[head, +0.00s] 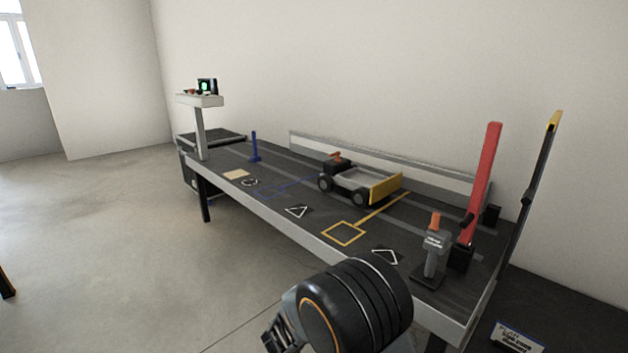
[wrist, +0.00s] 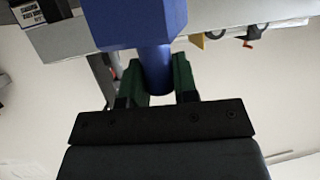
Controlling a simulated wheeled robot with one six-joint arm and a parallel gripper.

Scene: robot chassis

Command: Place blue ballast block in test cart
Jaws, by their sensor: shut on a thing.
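The blue ballast block (wrist: 135,22) fills the top of the wrist view, a wide blue body with a round blue stem. My gripper (wrist: 157,75) is shut on the stem, with a green finger on each side. The block does not show in the head view, where my arm covers the lower middle. The test cart (head: 352,184) stands on the bench, with dark wheels, a pale open bed, a yellow end panel and an orange-topped dark box at its other end. Part of the cart (wrist: 197,40) shows at the wrist view's top edge, apart from the block.
The long dark bench (head: 300,217) has a light front edge and painted markings. A red upright bar (head: 480,182) and a grey lever stand (head: 433,250) occupy its right end. A blue post (head: 254,147) and a raised console (head: 200,100) stand at left.

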